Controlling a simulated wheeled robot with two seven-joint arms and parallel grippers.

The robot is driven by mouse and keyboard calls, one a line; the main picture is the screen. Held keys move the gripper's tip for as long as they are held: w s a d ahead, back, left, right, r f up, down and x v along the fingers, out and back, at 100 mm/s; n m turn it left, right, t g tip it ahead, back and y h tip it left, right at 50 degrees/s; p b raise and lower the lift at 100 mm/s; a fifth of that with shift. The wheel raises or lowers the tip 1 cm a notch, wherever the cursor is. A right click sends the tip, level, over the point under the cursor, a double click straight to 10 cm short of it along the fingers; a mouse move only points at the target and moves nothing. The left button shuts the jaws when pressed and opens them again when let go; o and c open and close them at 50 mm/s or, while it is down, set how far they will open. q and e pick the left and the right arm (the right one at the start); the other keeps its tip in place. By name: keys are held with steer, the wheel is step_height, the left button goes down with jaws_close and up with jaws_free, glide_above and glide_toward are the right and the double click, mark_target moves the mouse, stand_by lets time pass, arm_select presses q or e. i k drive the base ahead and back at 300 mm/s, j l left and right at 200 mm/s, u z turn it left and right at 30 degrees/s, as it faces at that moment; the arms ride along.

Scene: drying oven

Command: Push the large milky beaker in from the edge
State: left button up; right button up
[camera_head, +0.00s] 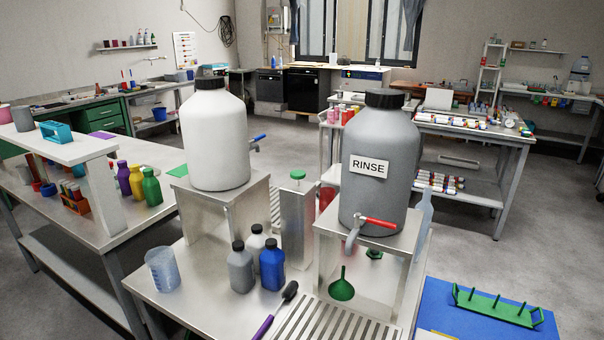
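The large milky beaker (163,270) is translucent and bluish-white. It stands upright near the left edge of the steel table (200,307), in front of the metal stand under the white jug. Its far and right sides face open steel surface. Neither of my grippers shows in the head view.
Grey and blue bottles (272,264) stand right of the beaker. The white jug (214,138) and the grey RINSE jug (379,170) stand on metal stands behind. A purple-handled brush (275,311) lies in front of the bottles, beside a slotted drain (325,320).

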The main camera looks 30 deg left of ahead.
mark_target(164, 270)
steer(key=u, duration=1.85)
